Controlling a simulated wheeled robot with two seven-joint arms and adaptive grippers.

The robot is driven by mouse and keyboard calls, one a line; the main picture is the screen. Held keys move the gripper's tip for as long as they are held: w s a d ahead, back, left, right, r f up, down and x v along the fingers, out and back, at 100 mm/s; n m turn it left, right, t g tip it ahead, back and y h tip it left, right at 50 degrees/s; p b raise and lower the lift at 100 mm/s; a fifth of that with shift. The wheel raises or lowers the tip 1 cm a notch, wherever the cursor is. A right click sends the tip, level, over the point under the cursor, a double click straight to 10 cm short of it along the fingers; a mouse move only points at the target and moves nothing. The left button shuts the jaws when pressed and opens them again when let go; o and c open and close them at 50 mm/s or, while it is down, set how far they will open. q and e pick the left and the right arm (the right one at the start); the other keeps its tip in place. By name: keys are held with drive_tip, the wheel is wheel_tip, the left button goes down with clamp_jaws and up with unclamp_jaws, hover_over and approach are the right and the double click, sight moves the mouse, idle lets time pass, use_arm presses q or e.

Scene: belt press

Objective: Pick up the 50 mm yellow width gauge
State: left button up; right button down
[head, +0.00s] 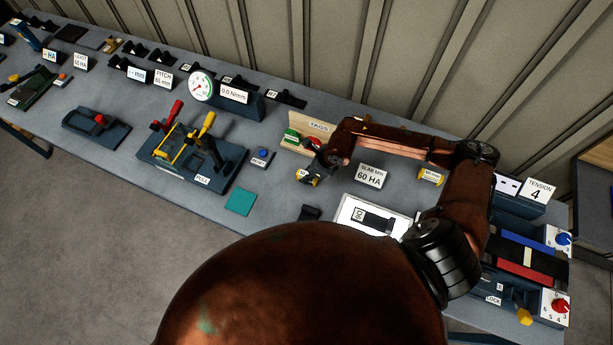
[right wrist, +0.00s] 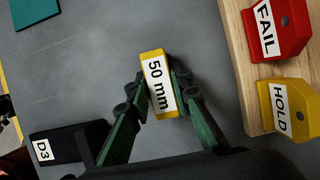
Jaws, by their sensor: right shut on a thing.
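The yellow width gauge (right wrist: 158,83) with a white "50 mm" label sits between the two fingers of my right gripper (right wrist: 156,103) in the right wrist view. The fingers touch its sides and are shut on it. In the head view my right gripper (head: 309,175) is over the table left of the "SLAB MIN 60 HA" sign, in front of the tags board. A bit of the yellow gauge (head: 301,174) shows there at the fingertips. I cannot tell whether it touches the table. My left gripper is not in view.
A wooden tags board (right wrist: 250,100) with a red FAIL tag (right wrist: 276,30) and a yellow HOLD tag (right wrist: 288,106) stands close on the right. A black D3 block (right wrist: 65,145) is at lower left. Another yellow block (head: 430,177) stands farther right. A teal square (head: 240,202) lies on the table.

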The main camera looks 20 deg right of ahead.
drive_tip(key=shift+r, duration=0.15)
drive_tip(key=shift+r+b, duration=0.35)
drive_tip(key=shift+r, duration=0.35)
drive_tip(key=s+a+r+b, duration=0.2)
drive_tip(key=s+a+r, duration=0.1)
drive_tip(key=s+r, duration=0.8)
drive_tip(key=s, duration=0.2)
drive_tip(key=shift+s+r+b, duration=0.15)
drive_tip(key=shift+s+b, duration=0.15)
drive_tip(key=shift+b, duration=0.1)
